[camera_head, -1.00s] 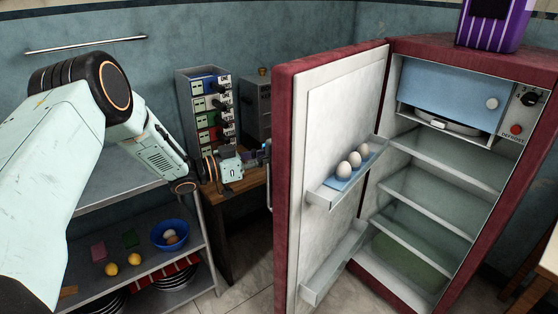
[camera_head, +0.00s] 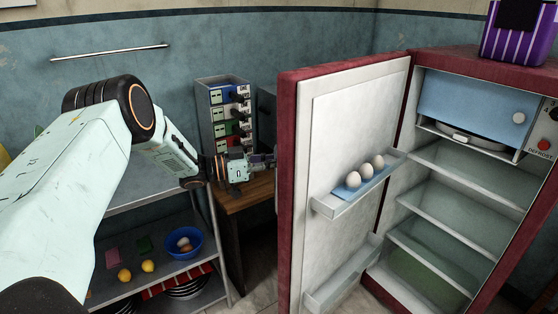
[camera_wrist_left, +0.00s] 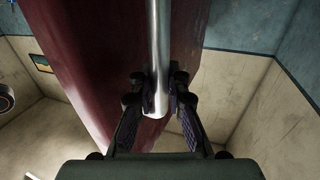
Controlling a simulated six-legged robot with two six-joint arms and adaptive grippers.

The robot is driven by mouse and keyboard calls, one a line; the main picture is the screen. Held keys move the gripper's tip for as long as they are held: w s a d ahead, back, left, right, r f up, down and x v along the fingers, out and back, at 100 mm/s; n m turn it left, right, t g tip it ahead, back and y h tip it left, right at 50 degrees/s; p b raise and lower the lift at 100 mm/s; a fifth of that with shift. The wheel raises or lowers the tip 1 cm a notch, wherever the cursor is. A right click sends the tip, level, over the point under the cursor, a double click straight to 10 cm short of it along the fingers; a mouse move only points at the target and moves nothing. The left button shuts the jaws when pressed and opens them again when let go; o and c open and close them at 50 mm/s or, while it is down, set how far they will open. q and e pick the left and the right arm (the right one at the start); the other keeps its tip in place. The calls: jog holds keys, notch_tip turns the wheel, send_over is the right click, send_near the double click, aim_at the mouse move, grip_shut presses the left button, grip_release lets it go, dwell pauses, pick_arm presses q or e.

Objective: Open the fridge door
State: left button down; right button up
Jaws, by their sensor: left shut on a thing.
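The red fridge (camera_head: 470,52) stands at the right with its door (camera_head: 330,120) swung wide open, the white inner side facing me. The door shelf holds several white eggs (camera_head: 365,170). My left arm reaches in from the left, and my left gripper (camera_head: 262,160) is at the outer side of the door, its tips partly hidden by the door edge. In the left wrist view my left gripper (camera_wrist_left: 158,105) is shut around the lower end of the silver door handle (camera_wrist_left: 158,50), with the red door face (camera_wrist_left: 95,60) behind it. My right gripper is not in view.
A metal shelf rack (camera_head: 160,200) with a blue bowl (camera_head: 183,243), lemons and plates stands at the left. A wooden table (camera_head: 250,192) with a box of switches (camera_head: 225,115) is behind the gripper. A purple striped item (camera_head: 515,40) sits on the fridge.

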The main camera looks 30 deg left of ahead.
pick_arm(q)
jog(key=c, duration=1.3)
grip_release()
jog(key=shift+s+a+r, duration=0.1)
jog(key=shift+s+r, duration=0.05)
jog(key=shift+c, duration=0.2)
jog(key=v, duration=1.1)
jog(key=shift+s+a, duration=0.2)
jog(key=shift+a, duration=0.05)
